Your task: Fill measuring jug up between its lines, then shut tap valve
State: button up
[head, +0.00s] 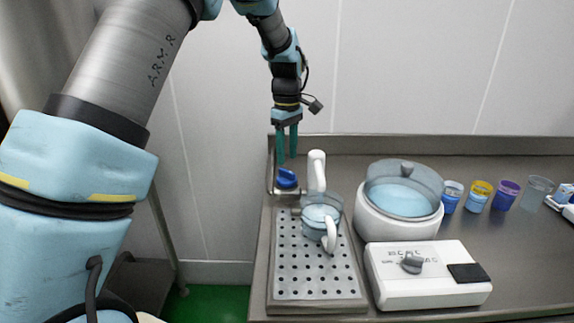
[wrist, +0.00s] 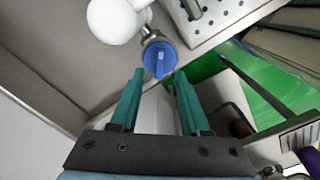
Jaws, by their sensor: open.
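The measuring jug (head: 312,225), clear with a white handle, stands on the perforated drip tray (head: 290,283) under the white spout (head: 317,171). Pale blue liquid shows in it; its lines are too small to read. The blue tap valve knob (head: 286,177) is at the left of the spout; it also shows in the wrist view (wrist: 160,58), just beyond my fingertips. My gripper (head: 287,157) points down above the knob.
Right of the jug stands a white lidded pot (head: 398,221) with pale blue contents. A white control box (head: 395,283) with a grey dial is in front of it. Several small cups (head: 479,196) stand at the right. A wall is behind the counter.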

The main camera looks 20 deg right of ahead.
aim_at(287, 170)
jog(key=shift+f+p, duration=0.55)
jog(key=shift+f, duration=2)
grip_shut()
